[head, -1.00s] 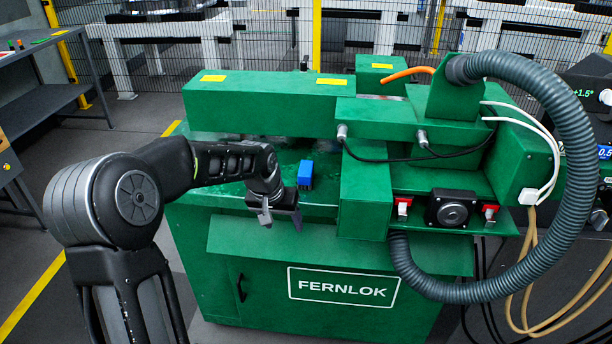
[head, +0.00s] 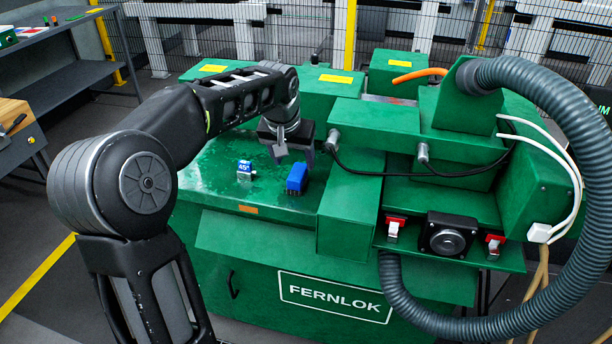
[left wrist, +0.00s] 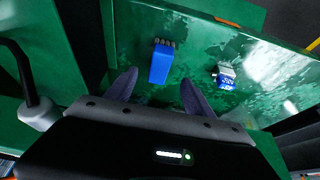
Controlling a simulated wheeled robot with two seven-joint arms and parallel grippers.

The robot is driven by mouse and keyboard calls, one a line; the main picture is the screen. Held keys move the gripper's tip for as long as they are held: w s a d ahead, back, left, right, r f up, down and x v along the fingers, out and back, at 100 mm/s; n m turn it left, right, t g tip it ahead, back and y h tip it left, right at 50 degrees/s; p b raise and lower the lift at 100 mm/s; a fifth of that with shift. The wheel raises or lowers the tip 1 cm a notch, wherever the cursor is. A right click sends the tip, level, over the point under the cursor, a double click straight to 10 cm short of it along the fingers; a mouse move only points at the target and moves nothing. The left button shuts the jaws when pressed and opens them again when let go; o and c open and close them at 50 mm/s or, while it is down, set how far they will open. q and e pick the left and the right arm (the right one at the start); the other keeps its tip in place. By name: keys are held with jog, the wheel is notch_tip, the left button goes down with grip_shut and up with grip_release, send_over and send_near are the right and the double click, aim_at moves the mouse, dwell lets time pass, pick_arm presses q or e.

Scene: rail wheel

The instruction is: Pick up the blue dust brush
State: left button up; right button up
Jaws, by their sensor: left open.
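In the left wrist view both fingers of the gripper (left wrist: 160,88) show, spread open and not touching the brush. My right gripper is not in view.
A small blue and silver block marked 45° (head: 244,170) sits left of the brush on the green bed (head: 215,185). A green housing (head: 350,205) rises close on the right. A black cable (head: 365,158) and grey hose (head: 560,110) lie further right.

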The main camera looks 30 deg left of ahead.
aim_at(297, 173)
pick_arm(q)
jog(key=shift+s, duration=0.1)
jog(key=shift+x, duration=1.4)
jog(key=x, duration=0.5)
jog(key=shift+p, duration=0.4)
jog(key=shift+c, duration=0.4)
grip_shut()
